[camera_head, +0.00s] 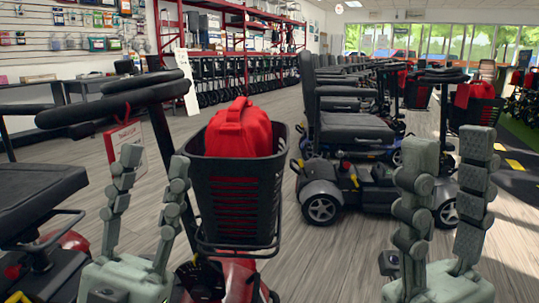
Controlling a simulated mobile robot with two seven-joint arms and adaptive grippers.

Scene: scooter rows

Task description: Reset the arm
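My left gripper (148,188) is at the lower left in the head view, pointing up, with its two fingers spread apart and nothing between them. It appears in front of a red scooter, just left of its black basket (237,205). My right gripper (447,187) is at the lower right, also pointing up. Its fingers stand apart with a narrow gap and nothing is seen between them. The arm links behind both grippers are mostly out of view below.
A black scooter seat (35,195) is at the left. A row of scooters (350,150) stands right of centre. Wooden floor (300,255) lies open between them. Red shelving (240,40) is behind.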

